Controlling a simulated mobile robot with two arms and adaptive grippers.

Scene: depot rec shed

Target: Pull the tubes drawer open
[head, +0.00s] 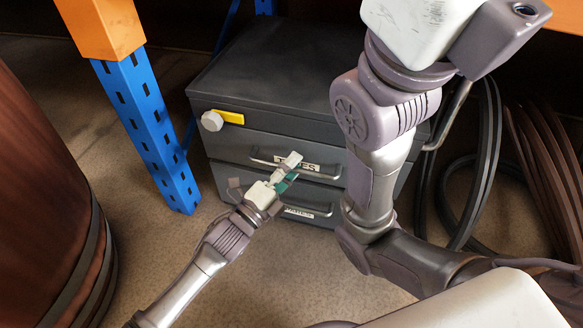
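A dark grey drawer cabinet (270,85) stands on the floor in the middle of the head view. The drawer front looks flush with the cabinet. My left gripper (287,172) reaches in from the lower left and overlaps the handle and label. A light fingertip and a teal pad show; whether they are apart or touch the handle is unclear. My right arm crosses the right side of the cabinet; its gripper is out of view.
A yellow piece (229,117) with a grey knob sits at the cabinet's upper left. A lower drawer label (299,212) shows below. A blue post (150,135) stands left, beside a brown barrel (45,190). Coiled hoses (480,170) lie right. Floor in front is clear.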

